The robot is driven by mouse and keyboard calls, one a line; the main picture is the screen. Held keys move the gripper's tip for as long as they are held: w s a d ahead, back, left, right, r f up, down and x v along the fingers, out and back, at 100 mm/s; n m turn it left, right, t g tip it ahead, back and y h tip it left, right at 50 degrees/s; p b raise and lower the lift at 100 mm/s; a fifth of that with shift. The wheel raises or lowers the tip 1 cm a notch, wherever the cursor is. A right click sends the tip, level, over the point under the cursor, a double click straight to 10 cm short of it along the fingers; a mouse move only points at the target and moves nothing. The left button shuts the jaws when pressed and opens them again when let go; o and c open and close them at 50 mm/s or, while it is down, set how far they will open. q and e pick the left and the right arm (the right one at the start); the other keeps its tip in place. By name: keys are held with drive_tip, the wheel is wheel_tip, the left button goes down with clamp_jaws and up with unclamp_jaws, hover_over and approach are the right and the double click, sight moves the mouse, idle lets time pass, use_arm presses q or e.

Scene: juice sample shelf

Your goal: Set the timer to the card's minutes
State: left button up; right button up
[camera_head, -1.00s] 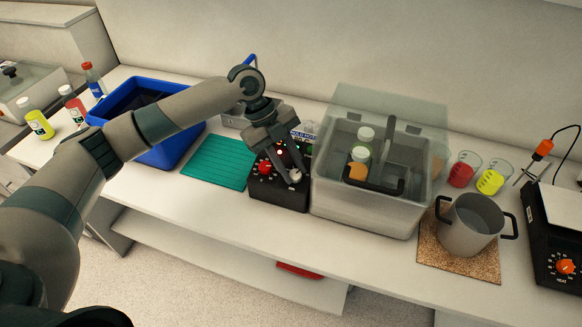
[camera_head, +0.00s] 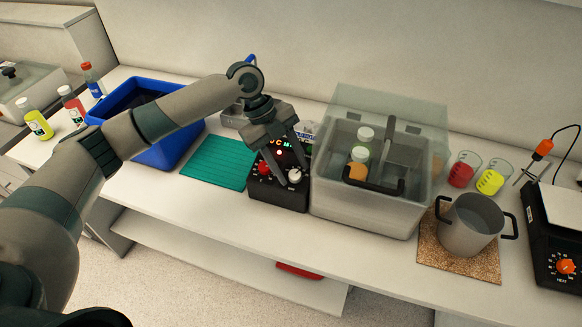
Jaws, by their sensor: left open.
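My left gripper (camera_head: 284,178) is open above the timer's top face, fingers pointing down. One finger is near the red knob and the other near the white knob; whether they touch is unclear. A white card with print (camera_head: 308,128) shows partly behind the timer; its number is not readable. My right gripper is not in view.
A green mat (camera_head: 215,163) lies left of the timer, with a blue bin (camera_head: 178,150) beyond. Further right are beakers, a metal pot (camera_head: 468,228) on a cork mat and a hot plate (camera_head: 556,240).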

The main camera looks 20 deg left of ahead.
use_arm(q)
drive_tip(key=b+v, duration=0.5)
drive_tip(key=v, duration=1.1)
drive_tip(key=shift+r, duration=0.4)
drive_tip(key=shift+a, duration=0.1)
